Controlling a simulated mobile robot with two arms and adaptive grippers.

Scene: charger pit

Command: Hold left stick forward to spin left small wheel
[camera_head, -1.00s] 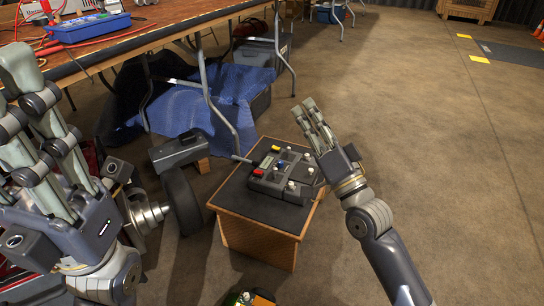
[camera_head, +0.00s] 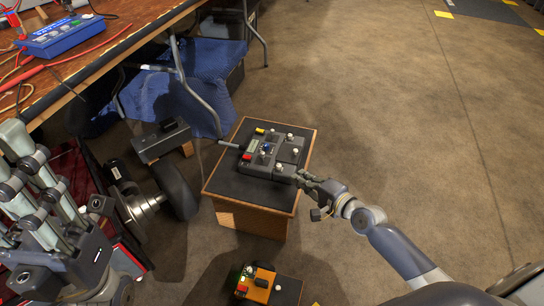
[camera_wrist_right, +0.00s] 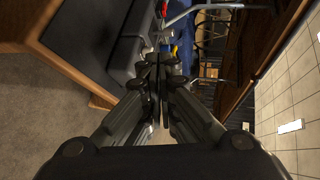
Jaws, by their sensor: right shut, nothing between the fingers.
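A dark control box (camera_head: 262,168) with white knobs, a blue knob, and red and yellow buttons lies on a black-topped wooden crate (camera_head: 235,184). Which knob is the left stick is unclear. My right gripper (camera_head: 302,180) is shut and empty, at the box's near right edge; contact cannot be told. In the right wrist view its fingers (camera_wrist_right: 160,72) are together beside the dark box (camera_wrist_right: 126,50). A dark wheel (camera_head: 175,191) stands left of the crate, by a metal hub. I cannot tell whether it is the task's small wheel. My left gripper (camera_head: 18,165) is at the left edge, its opening unclear.
A small orange and green device (camera_head: 257,286) lies in front of the crate. A workbench (camera_head: 112,50) with a blue box (camera_head: 62,37) is at upper left, with a blue cloth (camera_head: 165,98) below. The floor (camera_head: 400,130) to the right is clear.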

